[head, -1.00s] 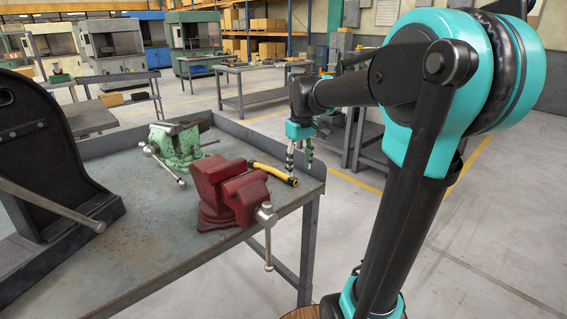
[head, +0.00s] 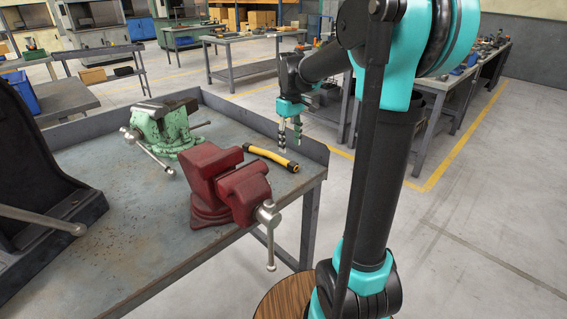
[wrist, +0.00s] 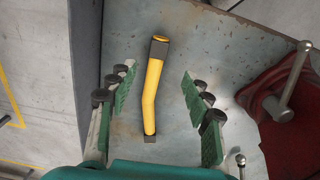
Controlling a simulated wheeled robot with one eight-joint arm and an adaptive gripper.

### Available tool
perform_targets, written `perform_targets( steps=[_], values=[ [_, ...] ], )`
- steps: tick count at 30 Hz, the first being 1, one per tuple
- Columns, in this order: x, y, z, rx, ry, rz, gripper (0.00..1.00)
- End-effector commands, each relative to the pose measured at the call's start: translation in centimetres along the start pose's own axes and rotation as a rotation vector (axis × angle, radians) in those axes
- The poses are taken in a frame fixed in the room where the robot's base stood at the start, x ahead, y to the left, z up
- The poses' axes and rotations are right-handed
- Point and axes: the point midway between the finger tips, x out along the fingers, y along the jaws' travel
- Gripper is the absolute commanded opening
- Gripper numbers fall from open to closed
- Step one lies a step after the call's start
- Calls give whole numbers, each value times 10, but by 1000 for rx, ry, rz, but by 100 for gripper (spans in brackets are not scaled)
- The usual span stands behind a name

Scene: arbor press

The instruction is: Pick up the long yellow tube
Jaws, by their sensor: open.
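The long yellow tube (head: 268,156), with dark ends, lies on the grey metal workbench (head: 140,215) near its right rim, behind the red vise. In the wrist view the tube (wrist: 154,85) lies lengthwise between the spread fingers, apart from both. My gripper (head: 289,137) points down above the bench's right edge, close to the tube. It also shows in the wrist view (wrist: 157,95), open and empty, with green finger pads either side of the tube. The height of the fingers above the tube is hard to tell.
A red vise (head: 225,185) stands just in front of the tube, and it shows at the right of the wrist view (wrist: 285,105). A green vise (head: 165,127) stands further left. A black press (head: 40,160) is at the far left. A raised rim (head: 308,146) borders the bench.

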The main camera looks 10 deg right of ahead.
Motion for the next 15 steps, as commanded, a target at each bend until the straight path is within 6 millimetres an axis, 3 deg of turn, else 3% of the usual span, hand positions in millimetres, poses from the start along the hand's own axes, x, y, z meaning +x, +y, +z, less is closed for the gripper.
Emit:
perform_targets(
  steps=[3, 11, 15],
  values=[
    [17, 0, 0, 0, 0, 0, 50],
    [34, 2, -1, 1, 0, 0, 50],
    [54, 5, -4, 1, 0, 0, 50]
  ],
)
